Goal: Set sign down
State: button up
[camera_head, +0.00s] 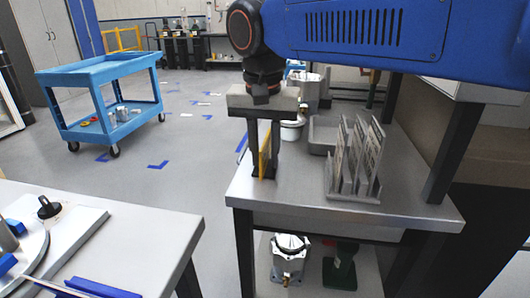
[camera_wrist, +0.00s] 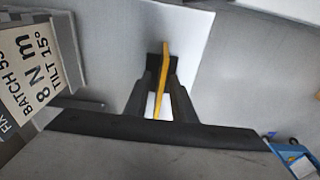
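My gripper (camera_head: 263,172) points down over the left part of the grey bench top (camera_head: 290,185). Its dark fingers are shut on a thin yellow sign (camera_head: 265,158), seen nearly edge-on. In the wrist view the yellow sign (camera_wrist: 161,70) stands between the two fingers (camera_wrist: 160,88). Its face cannot be read. The sign's lower end is close to the bench top; I cannot tell whether it touches.
A rack (camera_head: 350,192) with several upright plates stands right of my gripper; lettered plates (camera_wrist: 35,65) show at left in the wrist view. A grey tray (camera_head: 322,135) and metal housings stand behind. Bare bench lies between gripper and rack. A blue cart (camera_head: 100,75) stands on the floor.

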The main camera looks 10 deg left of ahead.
jog(key=shift+r, duration=0.1)
jog(key=r, duration=0.4)
jog(key=s+r, duration=0.1)
jog(key=r, duration=0.7)
jog(key=shift+s, duration=0.2)
jog(key=shift+s, duration=0.1)
